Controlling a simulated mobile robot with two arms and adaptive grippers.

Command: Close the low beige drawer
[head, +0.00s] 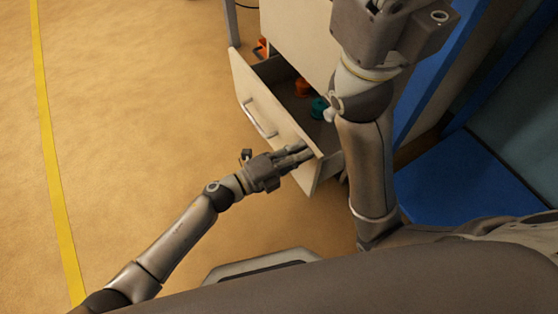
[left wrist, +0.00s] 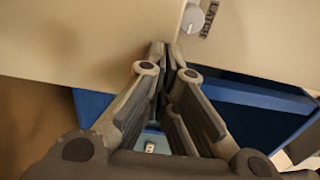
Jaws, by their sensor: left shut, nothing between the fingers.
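The low beige drawer (head: 262,112) is pulled out from its beige cabinet (head: 295,35) in the head view. Its front has a silver bar handle (head: 259,118), and its dark inside shows. My left gripper (head: 308,153) is shut and empty at the right end of the drawer front. I cannot tell if it touches. In the left wrist view its closed fingertips (left wrist: 165,48) lie in front of a beige panel (left wrist: 90,35). That panel has a round grey knob (left wrist: 192,18) and a "LATCH" label. My right arm covers the cabinet's right side; its fingers do not show.
An orange piece (head: 302,87) and a teal piece (head: 319,108) lie in the drawer. Blue structure (head: 455,178) stands to the right. The tan floor left of the drawer is clear, with a yellow line (head: 52,150) farther left.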

